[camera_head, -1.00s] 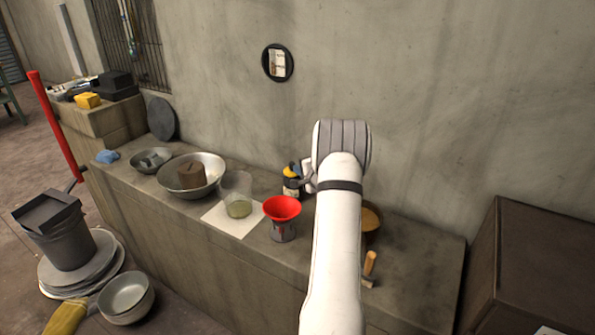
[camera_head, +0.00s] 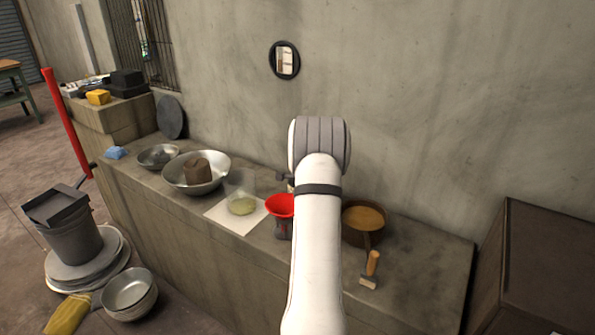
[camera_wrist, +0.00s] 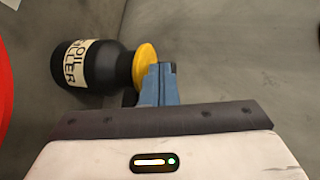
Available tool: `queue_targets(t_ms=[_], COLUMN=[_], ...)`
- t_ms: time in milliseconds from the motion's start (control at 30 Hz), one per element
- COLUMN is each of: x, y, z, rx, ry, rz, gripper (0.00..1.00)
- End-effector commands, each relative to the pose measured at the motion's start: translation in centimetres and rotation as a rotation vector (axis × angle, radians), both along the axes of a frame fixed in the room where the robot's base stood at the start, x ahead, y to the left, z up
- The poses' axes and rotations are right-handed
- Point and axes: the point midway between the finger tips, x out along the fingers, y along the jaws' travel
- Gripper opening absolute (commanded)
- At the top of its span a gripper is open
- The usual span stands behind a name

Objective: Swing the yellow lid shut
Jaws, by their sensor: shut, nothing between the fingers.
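A black bottle (camera_wrist: 88,66) with a pale lettered label shows in the wrist view, lying sideways in that picture. Its yellow lid (camera_wrist: 145,66) is at the neck end, seen nearly edge-on. I cannot tell whether it sits fully closed. My gripper (camera_wrist: 160,70) has its blue fingers together with nothing between them. They are right beside the outer face of the lid and seem to touch it. In the head view my arm hides the bottle, the lid and most of the gripper.
A red funnel (camera_head: 280,205) stands left of my arm, with a clear beaker (camera_head: 241,190) on a white sheet (camera_head: 226,221) beyond it. A brown-filled pan (camera_head: 350,235) and a wooden-handled tool (camera_head: 371,266) are to the right. The wall is close behind.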

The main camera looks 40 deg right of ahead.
Motion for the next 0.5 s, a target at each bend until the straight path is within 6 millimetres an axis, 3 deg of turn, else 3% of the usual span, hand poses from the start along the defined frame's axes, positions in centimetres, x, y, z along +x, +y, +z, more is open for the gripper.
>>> queue_targets(t_ms=[500], x=[0.1], y=[-1.4], z=[0.1], rx=[-0.001], ry=[0.000], rz=[-0.019], gripper=[0.00])
